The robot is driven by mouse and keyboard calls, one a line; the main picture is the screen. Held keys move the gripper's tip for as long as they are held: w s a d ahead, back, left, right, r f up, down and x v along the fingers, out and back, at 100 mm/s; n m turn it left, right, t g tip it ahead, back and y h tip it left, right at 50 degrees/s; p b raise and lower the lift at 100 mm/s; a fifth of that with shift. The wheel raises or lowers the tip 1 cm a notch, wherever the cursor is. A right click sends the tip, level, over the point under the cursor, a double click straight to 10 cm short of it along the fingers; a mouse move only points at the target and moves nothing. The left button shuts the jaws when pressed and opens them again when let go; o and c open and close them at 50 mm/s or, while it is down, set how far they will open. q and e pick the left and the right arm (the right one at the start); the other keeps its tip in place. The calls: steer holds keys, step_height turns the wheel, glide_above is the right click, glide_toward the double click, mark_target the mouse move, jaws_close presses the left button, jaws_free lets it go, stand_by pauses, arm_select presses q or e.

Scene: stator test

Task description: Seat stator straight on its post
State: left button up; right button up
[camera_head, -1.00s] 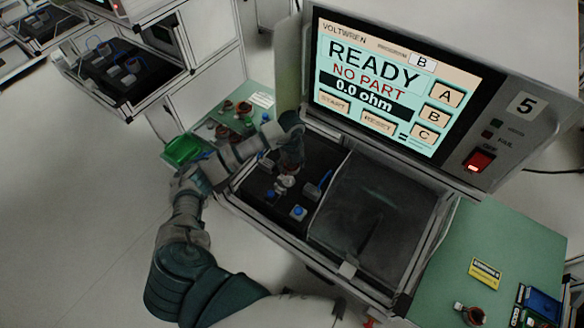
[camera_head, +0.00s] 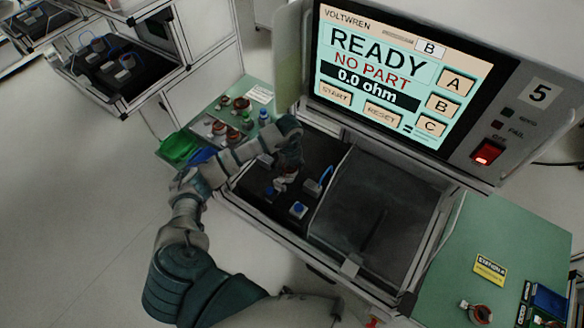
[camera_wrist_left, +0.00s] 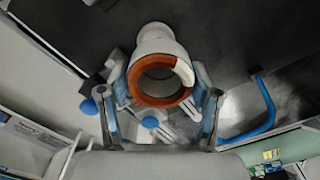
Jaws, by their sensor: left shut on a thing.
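My left gripper (camera_head: 284,174) is over the dark test bed (camera_head: 325,147) of the station. In the left wrist view its two fingers (camera_wrist_left: 163,98) are shut on the stator (camera_wrist_left: 138,90), a copper-orange ring with a pale patch on its upper right. A pale grey cylinder (camera_wrist_left: 153,36), seemingly the post, shows just beyond the ring. The ring overlaps it in this view. I cannot tell whether the stator is around the post or only in front of it. In the head view the gripper mostly hides both. My right gripper is not in view.
The screen (camera_head: 390,75) reads READY, NO PART, 0.0 ohm. A dark cover (camera_head: 375,205) lies right of the gripper. A blue button (camera_head: 298,209) and blue bent handle (camera_head: 326,178) stand close by. Several parts and a green bin (camera_head: 178,147) are at left.

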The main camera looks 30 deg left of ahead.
arm_select(q)
steer(key=shift+a, duration=0.4)
steer(key=shift+a+f, duration=0.2)
steer(key=shift+a, duration=0.6)
steer(key=shift+d+r, duration=0.15)
steer(key=shift+d, duration=0.45)
steer(key=shift+a+f, duration=0.2)
steer(key=shift+a, duration=0.15)
steer(key=shift+a+f, duration=0.15)
steer(key=shift+f, duration=0.05)
steer(key=shift+a+f+b, duration=0.1)
steer(key=shift+f+b, duration=0.2)
steer(key=shift+b, duration=0.1)
steer(key=shift+f, duration=0.1)
steer(key=shift+d+f+b, duration=0.25)
steer(key=shift+d+b, duration=0.05)
steer(key=shift+d, duration=0.3)
steer(key=shift+f, duration=0.2)
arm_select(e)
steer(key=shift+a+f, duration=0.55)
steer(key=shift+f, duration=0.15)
arm_select(q)
steer(key=shift+a, duration=0.25)
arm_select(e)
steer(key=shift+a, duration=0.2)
